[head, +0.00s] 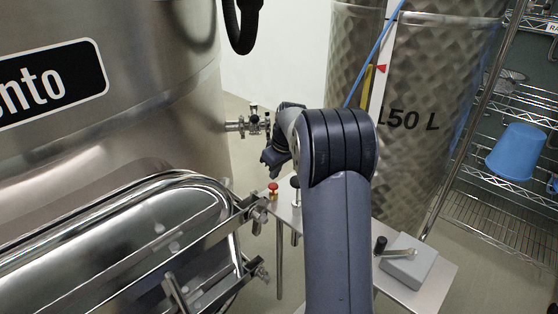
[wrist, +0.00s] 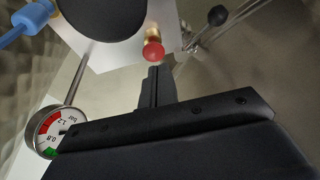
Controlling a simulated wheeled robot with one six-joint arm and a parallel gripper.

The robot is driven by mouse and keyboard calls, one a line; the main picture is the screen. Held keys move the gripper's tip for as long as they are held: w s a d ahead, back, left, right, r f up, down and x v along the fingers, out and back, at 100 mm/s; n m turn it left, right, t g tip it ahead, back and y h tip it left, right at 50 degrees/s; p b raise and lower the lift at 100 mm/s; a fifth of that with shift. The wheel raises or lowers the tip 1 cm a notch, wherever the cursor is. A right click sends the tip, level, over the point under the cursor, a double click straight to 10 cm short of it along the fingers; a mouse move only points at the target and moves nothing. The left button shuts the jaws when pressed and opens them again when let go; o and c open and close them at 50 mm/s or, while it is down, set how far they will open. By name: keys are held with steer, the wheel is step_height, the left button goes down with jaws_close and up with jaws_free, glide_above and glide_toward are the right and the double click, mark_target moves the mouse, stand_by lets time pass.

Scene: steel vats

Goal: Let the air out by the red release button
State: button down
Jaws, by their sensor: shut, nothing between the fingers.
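The red release button (head: 273,186) sits on a short brass stem at the left end of a steel plate in the head view. In the wrist view the red button (wrist: 153,51) lies just beyond my fingertips, with its brass stem behind it. My gripper (head: 270,164) is above the button in the head view, pointing down. In the wrist view my gripper (wrist: 154,73) has its fingers together and is empty. It looks close to the button, but I cannot tell whether they touch.
A pressure gauge (wrist: 43,131) with red and green marks is at the wrist view's left, near a blue fitting (wrist: 28,22). The steel plate (head: 433,279) carries a grey box (head: 406,263). A large vat (head: 120,150) stands left, with a valve (head: 250,124); another vat (head: 430,75) stands behind my arm.

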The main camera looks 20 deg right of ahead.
mark_target(274, 190)
steer(key=shift+f, duration=1.95)
steer(key=shift+f+b, duration=0.55)
steer(key=shift+f, duration=0.45)
steer(key=shift+s+f, duration=0.1)
stand_by(1.2)
steer(key=v, duration=1.1)
steer(key=shift+p, duration=0.4)
